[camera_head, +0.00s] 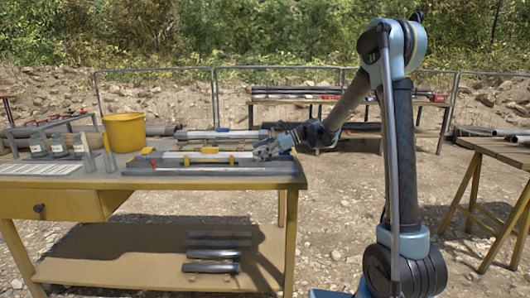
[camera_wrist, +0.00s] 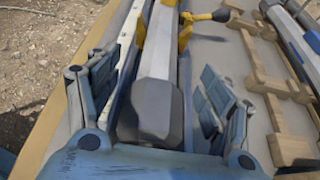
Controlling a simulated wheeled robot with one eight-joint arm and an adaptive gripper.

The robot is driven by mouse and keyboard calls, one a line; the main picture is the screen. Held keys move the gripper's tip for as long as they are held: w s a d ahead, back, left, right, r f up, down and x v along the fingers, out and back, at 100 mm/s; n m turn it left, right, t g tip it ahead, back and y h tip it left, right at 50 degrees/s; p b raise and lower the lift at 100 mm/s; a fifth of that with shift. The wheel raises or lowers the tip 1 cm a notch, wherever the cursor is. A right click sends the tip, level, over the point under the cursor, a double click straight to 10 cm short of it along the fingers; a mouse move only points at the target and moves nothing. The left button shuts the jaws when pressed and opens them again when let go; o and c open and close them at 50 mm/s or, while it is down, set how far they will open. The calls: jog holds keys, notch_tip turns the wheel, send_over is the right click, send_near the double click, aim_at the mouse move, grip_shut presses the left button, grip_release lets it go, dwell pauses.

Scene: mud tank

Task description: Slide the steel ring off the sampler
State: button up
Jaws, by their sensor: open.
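The sampler (camera_head: 190,159) looks like a long pale tube, lying in yellow holders on the table. In the wrist view, the sampler (camera_wrist: 158,50) runs away from me and ends in a dark grey faceted block (camera_wrist: 160,112). I cannot tell a separate steel ring from this end. My gripper (camera_head: 262,152) is at the right end of the sampler. In the wrist view my gripper (camera_wrist: 157,78) is open, with one finger on each side of the dark end. A gap shows on the right; contact on the left is unclear.
The yellow table (camera_head: 150,183) carries a yellow bucket (camera_head: 124,132), small jars and other long bars close to the sampler. A wooden rack (camera_wrist: 270,85) lies to the right in the wrist view. Another bench (camera_head: 500,150) stands at the far right.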

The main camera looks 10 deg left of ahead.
jog(key=c, duration=1.4)
jog(key=shift+w+d, duration=0.2)
jog(key=shift+d, duration=0.75)
jog(key=shift+w+d, duration=0.25)
jog(key=shift+d, duration=0.7)
jog(key=shift+w+d, duration=0.2)
jog(key=shift+d, duration=0.75)
jog(key=o, duration=1.4)
jog(key=v, duration=1.2)
jog(key=shift+f, duration=0.15)
